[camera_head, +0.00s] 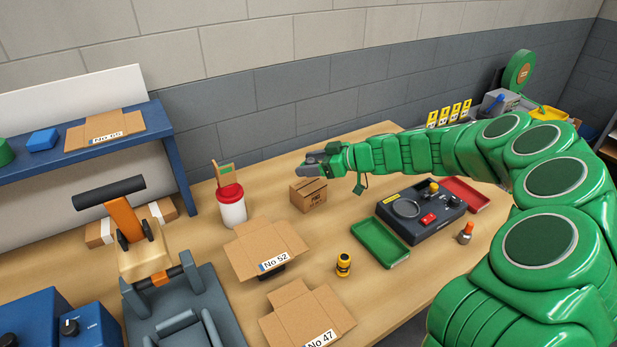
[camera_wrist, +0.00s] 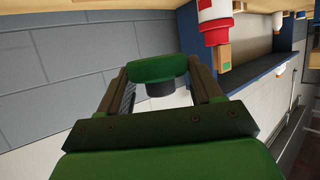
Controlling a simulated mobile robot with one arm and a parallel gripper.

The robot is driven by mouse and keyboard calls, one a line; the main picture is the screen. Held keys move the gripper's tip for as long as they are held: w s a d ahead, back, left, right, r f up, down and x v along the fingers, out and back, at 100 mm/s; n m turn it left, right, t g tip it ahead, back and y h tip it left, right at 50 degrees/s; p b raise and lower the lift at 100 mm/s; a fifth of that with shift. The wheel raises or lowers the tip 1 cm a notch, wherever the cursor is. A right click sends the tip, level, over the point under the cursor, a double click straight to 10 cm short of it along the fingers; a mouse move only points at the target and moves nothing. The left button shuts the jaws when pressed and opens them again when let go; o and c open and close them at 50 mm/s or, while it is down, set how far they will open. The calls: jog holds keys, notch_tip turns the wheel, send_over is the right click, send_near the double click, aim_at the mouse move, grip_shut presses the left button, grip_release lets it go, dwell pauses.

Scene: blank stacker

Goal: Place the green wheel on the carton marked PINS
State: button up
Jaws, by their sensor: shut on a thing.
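The carton marked PINS (camera_head: 312,198) is a small closed brown box near the back of the wooden table in the head view. My gripper (camera_head: 314,161) is just above it, reaching in from the right. In the wrist view my gripper (camera_wrist: 160,80) is shut on the green wheel (camera_wrist: 158,67), a rounded green piece with a dark hub below it, between the two fingers. In the head view the wheel is mostly hidden by the fingers. I cannot tell whether it touches the carton top.
A white jar with a red lid (camera_head: 231,207) stands left of the carton. A green tray (camera_head: 380,243) and a dark device (camera_head: 420,212) lie to the right. Flat cartons No 52 (camera_head: 262,245) and No 47 (camera_head: 305,315) lie in front. A blue shelf (camera_head: 170,130) stands at left.

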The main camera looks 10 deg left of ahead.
send_over(309, 184)
jog(key=shift+s+f, duration=0.15)
jog(key=shift+f, duration=0.9)
jog(key=shift+s+f, duration=0.1)
jog(key=shift+f, duration=0.9)
jog(key=shift+w+a+f, duration=0.1)
jog(key=shift+w+f, duration=0.05)
jog(key=shift+f, duration=1.4)
jog(key=shift+f, duration=0.1)
jog(key=o, duration=1.1)
jog(key=shift+d+r, duration=0.2)
jog(key=shift+d, duration=0.1)
jog(key=v, duration=1.1)
jog(key=shift+d, duration=0.2)
jog(key=shift+r, duration=0.15)
